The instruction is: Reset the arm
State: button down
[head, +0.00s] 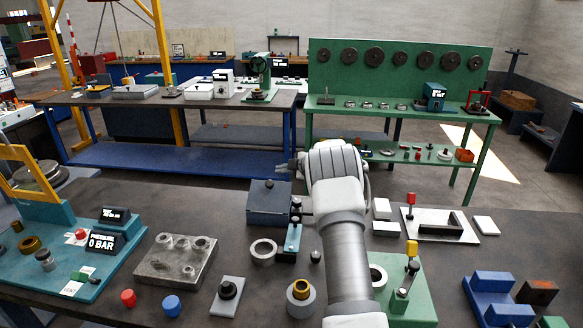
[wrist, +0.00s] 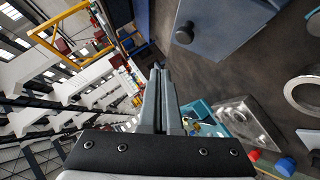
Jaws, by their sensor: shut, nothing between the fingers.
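My arm rises from the bottom middle of the head view, with a grey ribbed link and white joints. It ends in my gripper (head: 279,168), which points left above the dark workbench (head: 215,203). In the wrist view my gripper (wrist: 158,70) shows two grey fingers lying together, shut and empty. A blue-grey box with a black knob (head: 269,203) sits on the bench just below the gripper. The box also shows at the top of the wrist view (wrist: 222,22). My arm hides part of the bench behind it.
A steel block with holes (head: 175,262), a teal gauge fixture (head: 75,250), rings, red and blue caps, a green plate (head: 415,300) and blue V-blocks (head: 490,292) crowd the bench. Another bench (head: 170,98) and a green rack (head: 395,115) stand behind, across open floor.

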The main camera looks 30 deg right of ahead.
jog(key=shift+s+d+r, duration=0.45)
jog(key=shift+s+r, duration=0.25)
jog(key=shift+s, duration=0.1)
jog(key=shift+s+d+r, duration=0.45)
jog(key=shift+s+r, duration=0.25)
jog(key=shift+s, duration=0.05)
